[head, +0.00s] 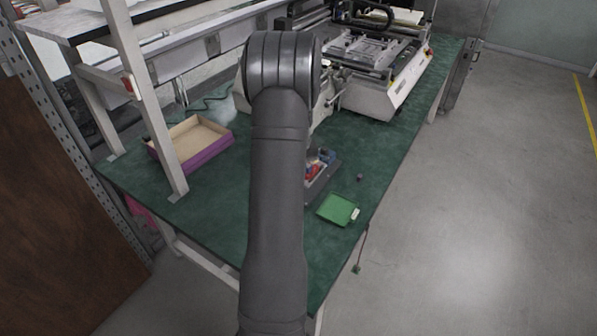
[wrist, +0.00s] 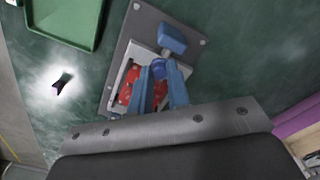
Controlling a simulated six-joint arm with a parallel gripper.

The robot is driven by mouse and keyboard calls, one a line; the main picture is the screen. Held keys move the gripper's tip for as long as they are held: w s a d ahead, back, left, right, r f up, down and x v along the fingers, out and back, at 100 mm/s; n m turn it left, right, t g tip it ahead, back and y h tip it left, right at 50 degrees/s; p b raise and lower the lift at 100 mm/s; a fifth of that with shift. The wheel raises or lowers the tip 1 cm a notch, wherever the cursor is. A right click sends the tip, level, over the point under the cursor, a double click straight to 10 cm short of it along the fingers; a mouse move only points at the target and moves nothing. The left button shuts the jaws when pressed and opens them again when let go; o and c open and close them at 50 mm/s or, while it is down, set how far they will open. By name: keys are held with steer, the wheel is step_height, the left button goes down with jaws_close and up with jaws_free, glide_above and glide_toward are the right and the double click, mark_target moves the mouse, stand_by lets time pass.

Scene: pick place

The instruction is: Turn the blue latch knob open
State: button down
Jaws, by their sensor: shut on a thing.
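A blue block (wrist: 172,40) is at the far side of the knob on the same plate. A red part (wrist: 127,88) and a pale panel lie beside and partly under the fingers. In the head view the latch fixture (head: 317,188) is partly hidden behind my arm, and the gripper's grip is not visible there. How far the knob is turned is unclear.
A green tray (head: 338,209) lies right of the fixture, near the table edge, with a small purple item (head: 360,178) close by. An open purple-sided box (head: 192,143) stands at left. A large machine (head: 380,75) stands at the back. Green tabletop between them is clear.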

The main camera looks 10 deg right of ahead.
steer(key=c, duration=1.4)
jaws_free()
steer(key=shift+o, duration=0.2)
step_height(320, 180, up, 18)
steer(key=shift+f, duration=0.25)
